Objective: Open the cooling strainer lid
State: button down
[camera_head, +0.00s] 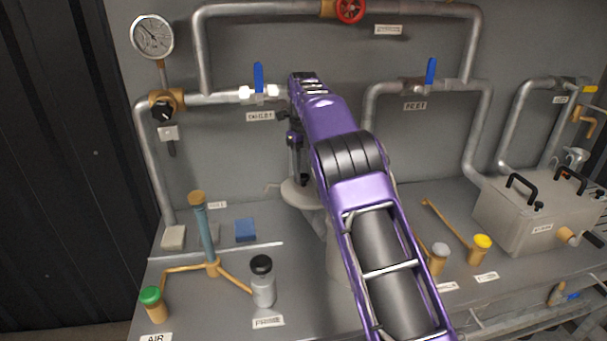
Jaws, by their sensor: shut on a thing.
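A pale round lid (299,194), which looks like the cooling strainer's, sits on a light vessel at the back middle of the bench. The vessel is mostly hidden behind my purple arm, and its label cannot be read. My gripper (298,178) points down over the lid, with its fingers at the lid's top centre. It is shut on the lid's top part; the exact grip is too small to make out. The lid looks level, and I cannot tell whether it is raised off the vessel.
A pipe with blue-handled valves (258,78) (431,71) runs behind. Left are a gauge (152,37), a blue-grey column (206,232), a blue block (246,230) and a black-capped cylinder (262,282). Right are a yellow-capped post (480,248) and a grey tank (540,215) with black handles.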

jog(key=shift+w, duration=0.2)
dwell(0.4)
jog(key=c, duration=0.5)
grip_release()
jog(key=shift+s, duration=0.1)
